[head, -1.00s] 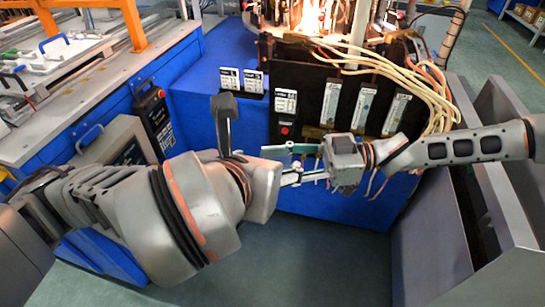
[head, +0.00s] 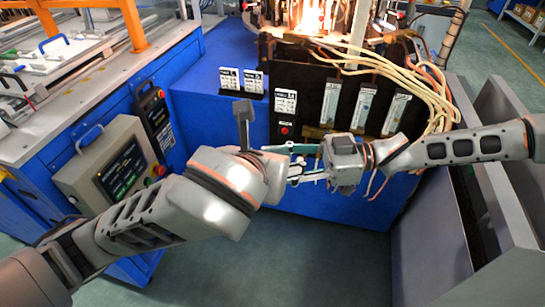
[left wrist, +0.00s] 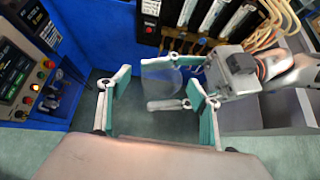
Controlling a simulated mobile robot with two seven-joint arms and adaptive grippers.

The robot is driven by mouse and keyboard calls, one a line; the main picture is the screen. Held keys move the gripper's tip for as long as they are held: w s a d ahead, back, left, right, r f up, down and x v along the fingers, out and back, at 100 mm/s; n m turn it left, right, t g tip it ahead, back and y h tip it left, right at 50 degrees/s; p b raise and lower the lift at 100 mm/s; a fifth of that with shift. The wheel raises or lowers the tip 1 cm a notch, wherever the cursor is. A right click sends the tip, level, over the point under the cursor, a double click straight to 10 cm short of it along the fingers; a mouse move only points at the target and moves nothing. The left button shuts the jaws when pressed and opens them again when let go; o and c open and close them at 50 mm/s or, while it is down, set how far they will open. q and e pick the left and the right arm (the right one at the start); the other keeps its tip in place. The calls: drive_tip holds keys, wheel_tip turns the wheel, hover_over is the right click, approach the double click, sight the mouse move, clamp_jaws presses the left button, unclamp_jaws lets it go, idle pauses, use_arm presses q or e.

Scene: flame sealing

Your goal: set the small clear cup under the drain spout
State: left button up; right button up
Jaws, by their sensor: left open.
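The small clear cup (left wrist: 160,80) is see-through and faint in the left wrist view, between the open fingers of my left gripper (left wrist: 157,105). My right gripper (left wrist: 178,83) reaches in from the right, its two fingers on either side of the cup, and appears to hold it. In the head view my left gripper (head: 291,163) and right gripper (head: 308,160) meet in front of the blue machine base. The cup is hard to make out there. I cannot pick out the drain spout.
The dark panel (head: 310,95) with upright gauges and pale hoses (head: 400,70) stands just behind the grippers. Label cards (head: 242,80) stand on the blue cabinet. A control box (head: 122,165) is at left, a grey bin (head: 440,220) at right. Green floor lies open below.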

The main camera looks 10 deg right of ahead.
use_arm(q)
drive_tip(key=shift+w+d+f, duration=0.15)
drive_tip(key=shift+w+f, duration=0.15)
drive_tip(key=shift+w, duration=0.1)
drive_tip(key=c, duration=1.2)
drive_tip(key=shift+c, duration=0.4)
use_arm(e)
drive_tip(key=o, duration=1.1)
drive_tip(key=shift+o, duration=0.2)
